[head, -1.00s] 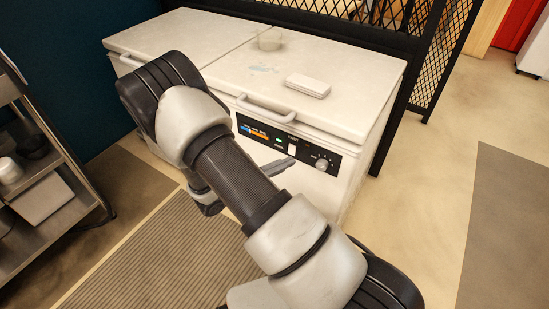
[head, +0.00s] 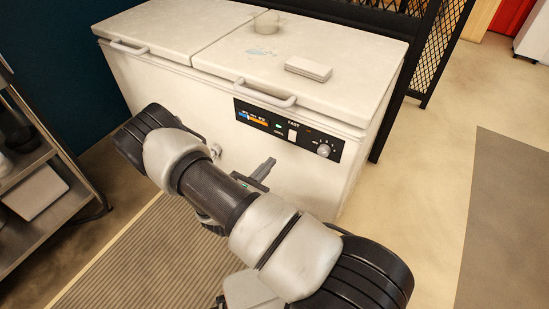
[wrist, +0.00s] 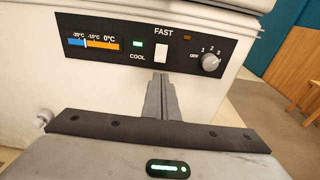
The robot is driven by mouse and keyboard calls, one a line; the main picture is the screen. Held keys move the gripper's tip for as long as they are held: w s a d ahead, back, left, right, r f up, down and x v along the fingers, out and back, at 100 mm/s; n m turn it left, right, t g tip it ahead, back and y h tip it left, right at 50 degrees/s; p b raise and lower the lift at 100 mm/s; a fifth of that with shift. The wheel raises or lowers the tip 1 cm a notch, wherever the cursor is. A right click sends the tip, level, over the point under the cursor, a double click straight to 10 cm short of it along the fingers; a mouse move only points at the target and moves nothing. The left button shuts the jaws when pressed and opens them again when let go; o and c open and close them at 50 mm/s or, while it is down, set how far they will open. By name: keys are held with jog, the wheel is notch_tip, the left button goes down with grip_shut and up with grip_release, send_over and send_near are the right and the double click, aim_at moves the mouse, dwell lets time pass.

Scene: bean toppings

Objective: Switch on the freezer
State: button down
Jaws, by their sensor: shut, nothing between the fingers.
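The white chest freezer (head: 300,185) stands ahead of me with both lids down. Its black control panel (head: 266,126) is on the upper right of the front. The wrist view shows the panel (wrist: 108,48) close up: a temperature bar, a lit green lamp (wrist: 138,44) by COOL, a white rocker switch (wrist: 161,53) under FAST, a dim amber lamp (wrist: 187,38) and a round grey knob (wrist: 210,62) marked OFF, 1, 2, 3. My gripper (wrist: 162,77) is shut and empty, just below the white switch in that view. In the head view, my gripper (head: 268,163) appears below the panel. Contact is not visible.
A lid handle (head: 265,94) sticks out above the panel. A white box (head: 308,69) and a small round container (head: 267,23) rest on the lids. A metal shelf rack (head: 50,180) stands at left, and a black mesh partition (head: 437,50) behind. Floor at right is clear.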

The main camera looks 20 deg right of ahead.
aim_at(292, 139)
jog(key=b+x, duration=0.1)
jog(key=x, duration=1.1)
jog(key=shift+w+d, duration=0.2)
